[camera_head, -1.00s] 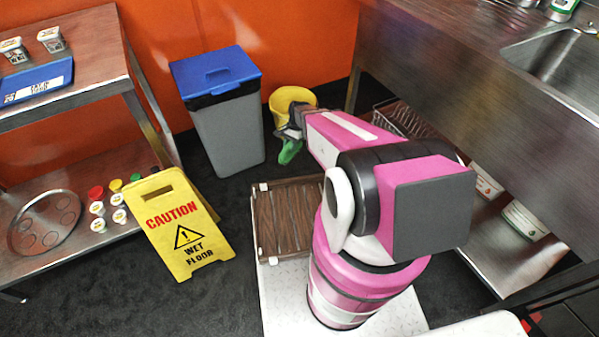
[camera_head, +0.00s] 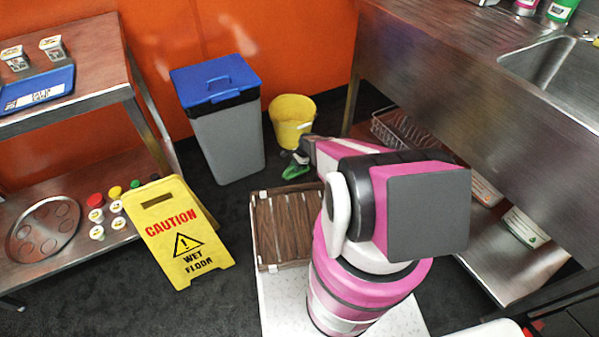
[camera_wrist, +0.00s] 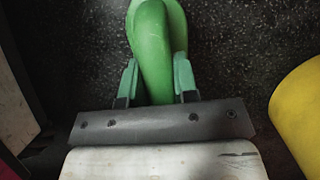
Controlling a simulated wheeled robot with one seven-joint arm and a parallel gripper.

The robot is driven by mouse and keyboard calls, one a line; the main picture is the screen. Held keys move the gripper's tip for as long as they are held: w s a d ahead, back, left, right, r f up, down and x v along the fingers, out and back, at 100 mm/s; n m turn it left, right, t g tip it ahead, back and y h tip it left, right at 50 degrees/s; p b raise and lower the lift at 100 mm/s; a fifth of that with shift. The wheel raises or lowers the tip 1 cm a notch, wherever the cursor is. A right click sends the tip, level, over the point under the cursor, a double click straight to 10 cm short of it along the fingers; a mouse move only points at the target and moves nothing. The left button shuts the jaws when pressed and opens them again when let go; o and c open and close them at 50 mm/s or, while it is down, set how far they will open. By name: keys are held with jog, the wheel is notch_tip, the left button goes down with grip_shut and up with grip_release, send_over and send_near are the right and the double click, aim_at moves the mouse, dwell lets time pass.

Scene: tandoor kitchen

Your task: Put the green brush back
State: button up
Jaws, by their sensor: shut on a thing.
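The green brush (camera_head: 296,169) is in my gripper, low over the dark floor in the head view. In the wrist view the green brush (camera_wrist: 152,45) runs up from between the two fingers of my gripper (camera_wrist: 155,80), which are shut on its handle. The brush's far end is cut off at the top of the wrist view. In the head view my gripper (camera_head: 302,157) is small and partly hidden by my arm. It is just in front of the yellow bucket (camera_head: 293,120), which also shows at the right of the wrist view (camera_wrist: 300,115).
A grey bin with a blue lid (camera_head: 228,140) stands left of the bucket. A yellow caution sign (camera_head: 180,230) stands farther left, by a steel shelf (camera_head: 60,262). A brown slatted crate (camera_head: 285,228) is near my base. A steel sink counter (camera_head: 450,90) is at right.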

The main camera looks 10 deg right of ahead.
jog(key=shift+w+d+f, duration=0.9)
jog(key=shift+d, duration=0.25)
jog(key=shift+f, duration=2)
jog(key=shift+f, duration=0.1)
jog(key=o, duration=1)
jog(key=shift+c, duration=0.2)
